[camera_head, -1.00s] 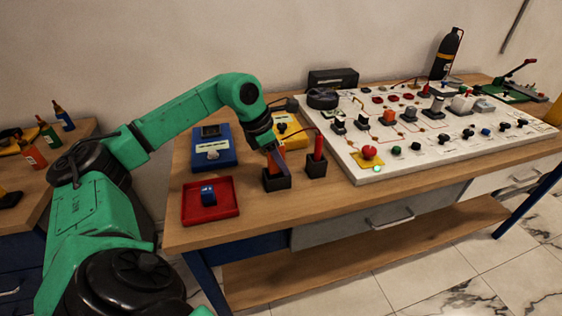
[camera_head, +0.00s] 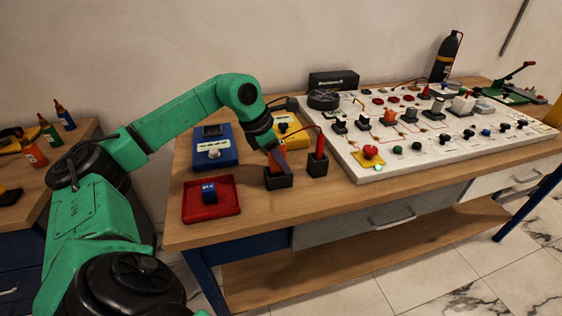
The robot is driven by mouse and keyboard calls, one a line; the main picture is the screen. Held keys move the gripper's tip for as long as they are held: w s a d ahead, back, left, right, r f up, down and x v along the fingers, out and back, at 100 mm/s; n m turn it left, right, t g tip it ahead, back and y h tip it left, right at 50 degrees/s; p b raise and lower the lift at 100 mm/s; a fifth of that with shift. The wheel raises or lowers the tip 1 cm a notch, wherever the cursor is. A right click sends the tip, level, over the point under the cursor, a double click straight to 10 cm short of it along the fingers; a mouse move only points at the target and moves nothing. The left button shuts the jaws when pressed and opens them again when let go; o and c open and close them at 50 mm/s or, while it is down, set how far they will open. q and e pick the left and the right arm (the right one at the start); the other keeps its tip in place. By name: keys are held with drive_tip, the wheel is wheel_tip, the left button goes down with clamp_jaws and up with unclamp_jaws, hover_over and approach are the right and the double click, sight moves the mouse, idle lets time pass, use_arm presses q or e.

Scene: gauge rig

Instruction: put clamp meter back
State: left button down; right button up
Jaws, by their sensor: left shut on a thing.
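My left gripper (camera_head: 277,160) is shut on a small orange thing (camera_head: 273,170), which looks like the clamp meter. Its lower part is at or inside the mouth of a black open-topped holder (camera_head: 279,182) on the wooden bench (camera_head: 240,225). The gripper hides much of it, so I cannot tell whether it rests on the holder's floor. My right gripper is not in view.
A second black holder (camera_head: 317,169) with a red probe stands just to the right. A red tray (camera_head: 226,208) with a blue part, a blue meter (camera_head: 214,154) and a yellow meter (camera_head: 290,137) are close by. The white gauge panel (camera_head: 370,178) fills the right side.

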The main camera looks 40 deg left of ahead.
use_arm(q)
drive_tip(key=shift+s+d+f+g, duration=0.1)
drive_tip(key=shift+s+f+g, duration=0.1)
drive_tip(key=shift+f, duration=0.3)
drive_tip(key=shift+s+d+f+g, duration=0.1)
drive_tip(key=shift+s+f, duration=0.1)
drive_tip(key=shift+f, duration=0.3)
drive_tip(key=c, duration=0.5)
unclamp_jaws()
drive_tip(key=r, duration=0.1)
drive_tip(key=a+r, duration=0.1)
drive_tip(key=r, duration=0.3)
drive_tip(key=shift+s+a+r, duration=0.15)
drive_tip(key=shift+s+a, duration=0.05)
drive_tip(key=shift+a, duration=0.1)
drive_tip(key=v, duration=0.3)
drive_tip(key=p+v, duration=0.1)
drive_tip(key=v, duration=0.7)
drive_tip(key=shift+s+d, duration=0.15)
drive_tip(key=shift+s, duration=0.15)
